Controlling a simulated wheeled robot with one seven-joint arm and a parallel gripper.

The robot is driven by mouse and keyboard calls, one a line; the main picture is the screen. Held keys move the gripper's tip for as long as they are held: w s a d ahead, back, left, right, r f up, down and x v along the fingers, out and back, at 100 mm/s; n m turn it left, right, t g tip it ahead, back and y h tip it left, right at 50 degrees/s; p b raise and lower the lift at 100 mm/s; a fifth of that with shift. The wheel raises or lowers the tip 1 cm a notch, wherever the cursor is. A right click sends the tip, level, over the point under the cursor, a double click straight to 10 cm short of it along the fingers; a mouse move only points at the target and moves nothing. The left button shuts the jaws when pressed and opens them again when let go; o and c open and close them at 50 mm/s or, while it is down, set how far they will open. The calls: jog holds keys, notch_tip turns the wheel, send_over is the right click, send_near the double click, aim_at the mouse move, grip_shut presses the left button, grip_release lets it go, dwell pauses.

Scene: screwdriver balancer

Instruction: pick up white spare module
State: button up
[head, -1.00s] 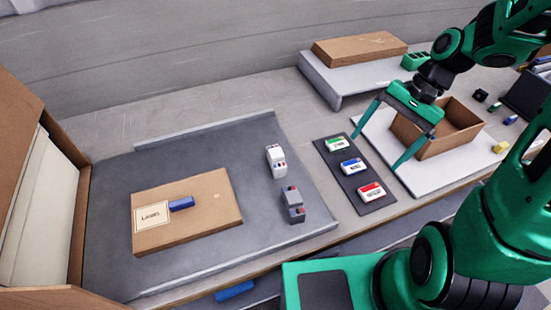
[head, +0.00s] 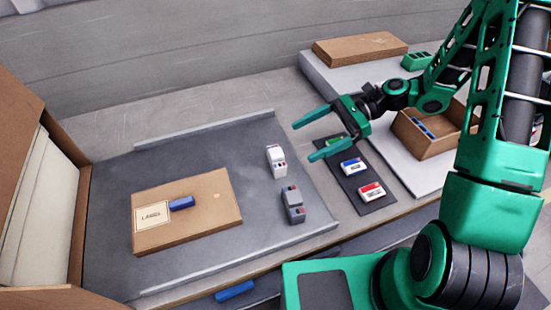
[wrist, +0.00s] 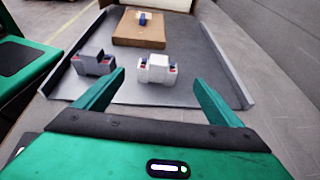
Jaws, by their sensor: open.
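The white module (head: 276,160) stands on the grey tray (head: 250,240), near its right side. In the wrist view the white module (wrist: 156,69) shows ahead of my gripper, between the two fingers. My gripper (head: 302,137) is open and empty, to the right of the white module, with its fingers pointing left toward it. A gap is left between the fingertips and the module. A grey module (head: 293,205) stands in front of the white one; in the wrist view the grey module (wrist: 95,64) is left of it, beyond the left finger.
A flat cardboard box (head: 215,205) with a label and a blue piece (head: 181,203) lies on the tray. A dark mat (head: 375,205) with coloured labelled blocks lies under and beside my gripper. An open brown box (head: 425,140) is at right. The tray has a low raised back edge.

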aim_at(276, 152)
jog(key=x, duration=0.5)
jog(key=shift+a, duration=0.1)
jog(key=shift+r+x, duration=0.1)
jog(key=shift+x, duration=1.25)
jog(key=shift+r+x, duration=0.15)
jog(key=shift+x, duration=1.2)
jog(key=shift+s, duration=0.15)
jog(key=c, duration=1.2)
